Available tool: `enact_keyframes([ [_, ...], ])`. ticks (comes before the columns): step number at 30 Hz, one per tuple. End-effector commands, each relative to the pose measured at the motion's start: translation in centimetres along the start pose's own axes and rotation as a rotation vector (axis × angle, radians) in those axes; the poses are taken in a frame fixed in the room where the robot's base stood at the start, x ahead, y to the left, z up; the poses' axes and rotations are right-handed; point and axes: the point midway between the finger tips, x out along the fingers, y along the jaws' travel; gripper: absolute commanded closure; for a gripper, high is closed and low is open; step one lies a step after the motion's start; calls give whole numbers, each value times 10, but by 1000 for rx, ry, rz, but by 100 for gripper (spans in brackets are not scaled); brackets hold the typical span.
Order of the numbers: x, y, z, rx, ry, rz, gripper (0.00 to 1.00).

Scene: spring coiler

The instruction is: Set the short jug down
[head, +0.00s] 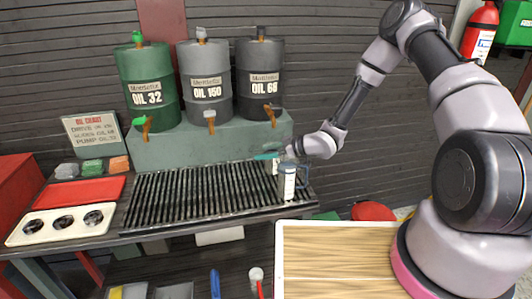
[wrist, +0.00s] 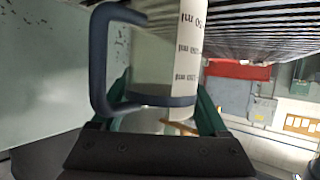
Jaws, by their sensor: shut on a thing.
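My gripper (head: 268,156) has teal-green fingers and reaches in from the right above the right end of the slatted rack. It is shut on the short jug, whose pale body shows partly below the fingers (head: 275,168). In the wrist view the jug (wrist: 163,65) sits between the two green fingers (wrist: 168,112). It has a white scale strip marked in ml, a blue-grey band and a blue-grey handle on the left. The jug's base is out of the wrist view and partly hidden in the head view, so I cannot tell if it touches the rack.
Another grey-blue jug (head: 288,182), with a white label and a handle on the right, stands just in front. The slatted rack (head: 205,193) is clear to the left. Oil drums (head: 205,85) stand on a green bench behind. A red tray (head: 80,192) lies far left.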

Motion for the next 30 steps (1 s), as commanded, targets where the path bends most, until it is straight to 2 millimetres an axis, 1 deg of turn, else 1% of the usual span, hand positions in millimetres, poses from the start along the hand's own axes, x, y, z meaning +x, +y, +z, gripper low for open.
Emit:
enact_keyframes([
  [3, 1, 0, 3, 0, 0, 0, 88],
  [4, 1, 0, 3, 0, 0, 0, 19],
  [5, 1, 0, 3, 0, 0, 0, 8],
  [6, 1, 0, 3, 0, 0, 0, 0],
  [14, 0, 0, 1, 0, 0, 0, 0],
  [17, -8, 1, 0, 1, -1, 1, 0],
  [20, -25, 2, 0, 2, -1, 4, 0],
  [27, -78, 2, 0, 1, -1, 4, 0],
  [30, -96, 1, 0, 1, -1, 3, 0],
])
